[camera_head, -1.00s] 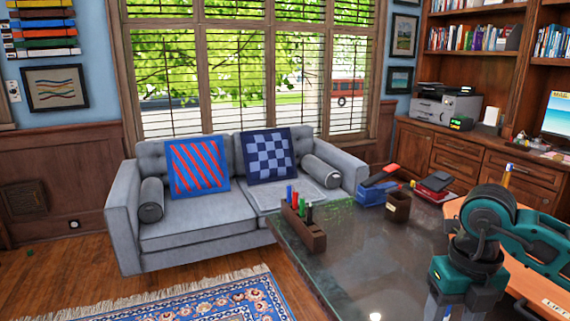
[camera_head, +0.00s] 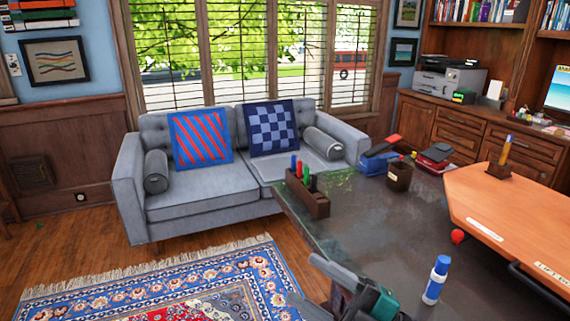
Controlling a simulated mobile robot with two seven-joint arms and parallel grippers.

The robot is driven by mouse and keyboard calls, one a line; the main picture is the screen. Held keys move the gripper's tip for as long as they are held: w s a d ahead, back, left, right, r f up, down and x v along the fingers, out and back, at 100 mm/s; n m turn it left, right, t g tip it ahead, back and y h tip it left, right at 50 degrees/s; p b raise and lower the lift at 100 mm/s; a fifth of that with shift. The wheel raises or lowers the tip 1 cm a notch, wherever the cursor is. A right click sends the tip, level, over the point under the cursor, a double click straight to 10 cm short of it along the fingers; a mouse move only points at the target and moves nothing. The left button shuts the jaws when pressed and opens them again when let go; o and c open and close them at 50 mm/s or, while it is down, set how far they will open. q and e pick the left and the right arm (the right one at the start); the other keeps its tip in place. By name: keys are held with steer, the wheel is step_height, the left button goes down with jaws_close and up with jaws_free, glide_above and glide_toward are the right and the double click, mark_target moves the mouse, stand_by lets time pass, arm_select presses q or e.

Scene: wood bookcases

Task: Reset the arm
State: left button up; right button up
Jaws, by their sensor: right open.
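My right gripper (camera_head: 306,282) shows at the bottom edge of the head view, right of the middle. Its two grey fingers are spread apart with nothing between them. Its teal and dark body is partly cut off by the bottom of the picture. It is in front of the dark desk's near-left edge, with the rug behind and to its left. My left gripper does not show.
The dark desk (camera_head: 378,225) holds a pen block (camera_head: 307,197), a brown cup (camera_head: 398,176) and a white bottle with a blue cap (camera_head: 436,281). A red ball (camera_head: 457,237) is by the orange desktop (camera_head: 520,215). A grey sofa (camera_head: 215,195) stands behind.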

steer(key=w+d+f+m+t+h, duration=0.2)
steer(key=d+f+m+t+h, duration=0.55)
steer(key=m, duration=0.45)
steer(key=s+d+f+m+g+h, duration=0.3)
steer(key=s+f+m+h, duration=0.1)
steer(key=f, duration=0.5)
steer(key=s+d+f+m+g+h, duration=0.2)
steer(key=s+f+m+g+h, duration=0.2)
steer(key=s+f, duration=0.3)
step_height(320, 180, down, 4)
steer(key=shift+s+d+r+m+h, duration=0.25)
steer(key=shift+d+m+h, duration=0.2)
steer(key=shift+h, duration=0.4)
steer(key=shift+c, duration=0.5)
